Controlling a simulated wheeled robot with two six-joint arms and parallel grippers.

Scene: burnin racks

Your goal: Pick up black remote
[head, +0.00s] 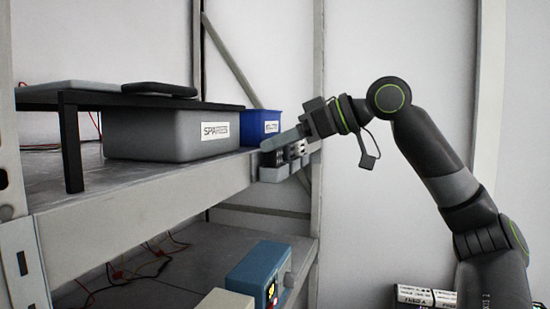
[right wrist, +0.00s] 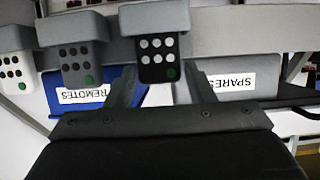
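In the head view the row of remotes (head: 281,154) is small at the shelf's front edge and partly covered by my gripper. My right gripper (right wrist: 160,75) is open, with one finger on each side of the black remote's near end. I cannot tell whether the fingers touch it. In the head view my right gripper (head: 300,136) reaches in from the right, over the holder. My left gripper is not in view.
A blue bin (head: 258,124) and a grey SPARES bin (head: 165,136) stand behind on the shelf (head: 130,195). A blue device (head: 258,272) is on the lower shelf.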

